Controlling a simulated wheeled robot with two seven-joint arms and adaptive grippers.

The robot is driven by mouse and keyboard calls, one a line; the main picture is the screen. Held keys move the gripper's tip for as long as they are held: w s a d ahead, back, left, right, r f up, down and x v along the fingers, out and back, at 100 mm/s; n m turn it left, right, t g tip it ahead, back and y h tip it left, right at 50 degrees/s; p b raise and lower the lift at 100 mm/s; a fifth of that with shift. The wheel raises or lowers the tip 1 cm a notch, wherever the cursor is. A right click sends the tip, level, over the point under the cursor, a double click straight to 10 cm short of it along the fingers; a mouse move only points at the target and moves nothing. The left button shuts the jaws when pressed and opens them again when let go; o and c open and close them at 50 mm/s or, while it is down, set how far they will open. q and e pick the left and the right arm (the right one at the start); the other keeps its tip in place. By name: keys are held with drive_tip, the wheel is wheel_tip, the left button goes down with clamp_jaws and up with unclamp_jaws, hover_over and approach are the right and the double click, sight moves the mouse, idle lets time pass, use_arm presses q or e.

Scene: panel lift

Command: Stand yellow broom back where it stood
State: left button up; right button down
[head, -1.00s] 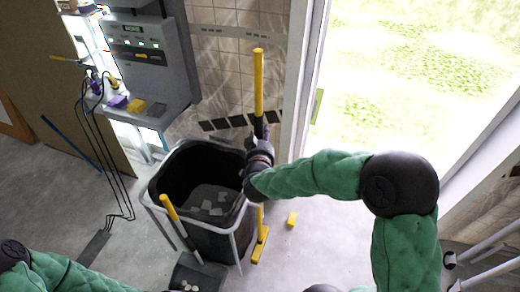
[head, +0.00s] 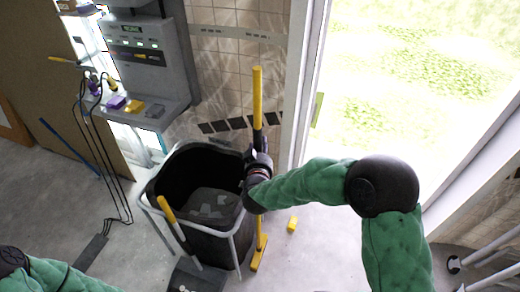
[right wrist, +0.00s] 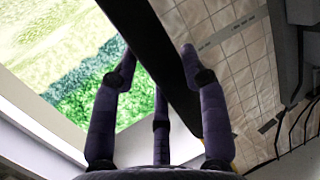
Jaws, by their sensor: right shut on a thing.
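The yellow broom (head: 257,95) stands close to upright in the head view, beside the right side of the black bin. Its upper and lower handle are yellow, with a dark stretch between. My right gripper (head: 258,152) is shut around that dark stretch. In the right wrist view the dark handle (right wrist: 155,50) runs between the fingers of my right gripper (right wrist: 160,70). The yellow foot of the broom (head: 259,260) is at the floor; I cannot tell whether it touches. My left gripper is out of view.
The black bin (head: 165,185) with a grey frame stands left of the broom. A yellow-handled tool (head: 178,222) leans at its front. A small yellow block (head: 292,223) lies on the floor to the right. A tiled wall (head: 228,65) and open doorway are behind.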

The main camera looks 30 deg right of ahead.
drive_tip(key=c, duration=0.7)
unclamp_jaws()
drive_tip(key=shift+f, duration=0.15)
drive_tip(key=shift+o, duration=0.2)
